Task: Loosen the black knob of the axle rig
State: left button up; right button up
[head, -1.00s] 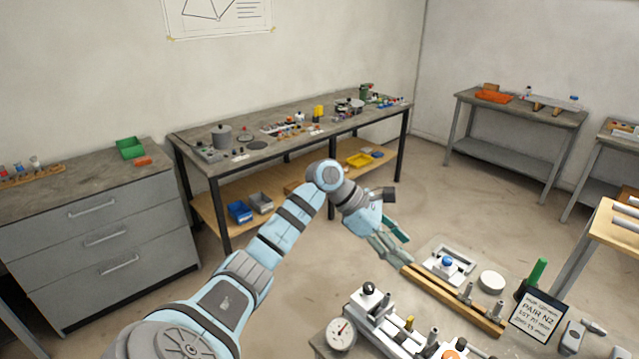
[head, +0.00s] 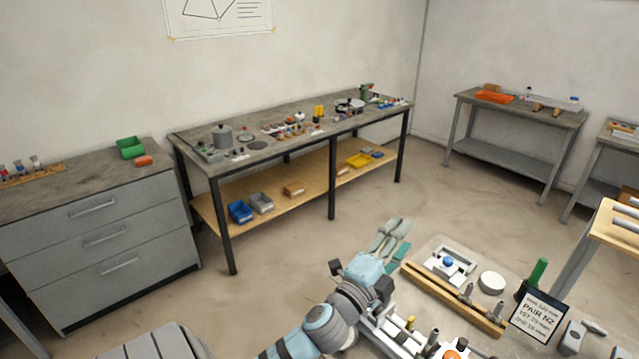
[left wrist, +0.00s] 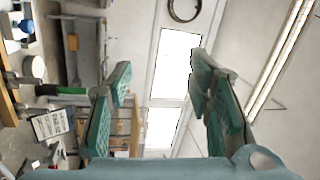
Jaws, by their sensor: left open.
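The metal rig (head: 402,336) at the front of the near table shows only in part in the head view, behind my left arm. No black knob shows now; my arm covers the rig's left end, where a black ball knob stood in the earlier view. My left gripper (head: 402,236) is open and empty beyond the rig, its fingers pointing away and up, left of the wooden rail. In the left wrist view the two green-padded fingers (left wrist: 160,72) are spread wide with nothing between them. My right gripper is not in view.
On the near table are a wooden rail (head: 455,300) with metal posts, a blue-knobbed fixture (head: 448,263), a white round piece (head: 492,282), a green upright handle (head: 538,271), a dark sign (head: 537,312) and an orange knob (head: 453,354). The floor beyond is clear.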

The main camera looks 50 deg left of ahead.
pick_arm(q)
jog(key=s+d+f+n+g+b, duration=0.1)
jog(key=s+f+n+g, duration=0.3)
jog(key=f, duration=0.9)
jog(key=s+d+f+n+g+b, duration=0.1)
jog(key=s+f+n+g, duration=0.3)
jog(key=s+f, duration=0.7)
jog(key=s+d+f+n+g+b, duration=0.1)
jog(key=s+f+n+g, duration=0.4)
jog(key=f, duration=1.1)
jog(key=s+g+b, duration=0.1)
jog(key=s+g, duration=0.2)
jog(key=shift+s+d+f+h, duration=0.2)
jog(key=shift+d+f+h, duration=0.05)
jog(key=shift+h, duration=0.15)
